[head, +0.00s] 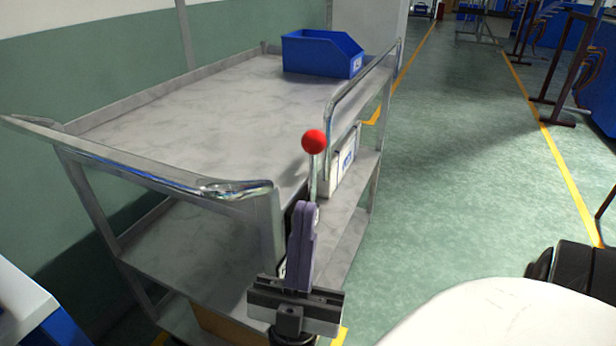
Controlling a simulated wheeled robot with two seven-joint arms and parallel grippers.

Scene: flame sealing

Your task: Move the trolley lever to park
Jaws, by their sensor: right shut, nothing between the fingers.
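The trolley (185,112) is a grey metal cart with chrome rails on the left and middle of the head view. Its lever is a thin upright metal rod topped by a red ball (314,141), at the near right corner. My right gripper (302,208) points up in front of the rod's lower part, with its purple fingers shut and empty. The red ball is just above the fingertips. Whether the fingers touch the rod I cannot tell. The lever's base is hidden behind the gripper. My left gripper is out of view.
A blue bin (322,54) stands at the back of the trolley's top shelf. A white box with a label (342,165) is on the right side behind the lever. A chrome side rail (362,82) rises behind the lever. Green floor on the right is open.

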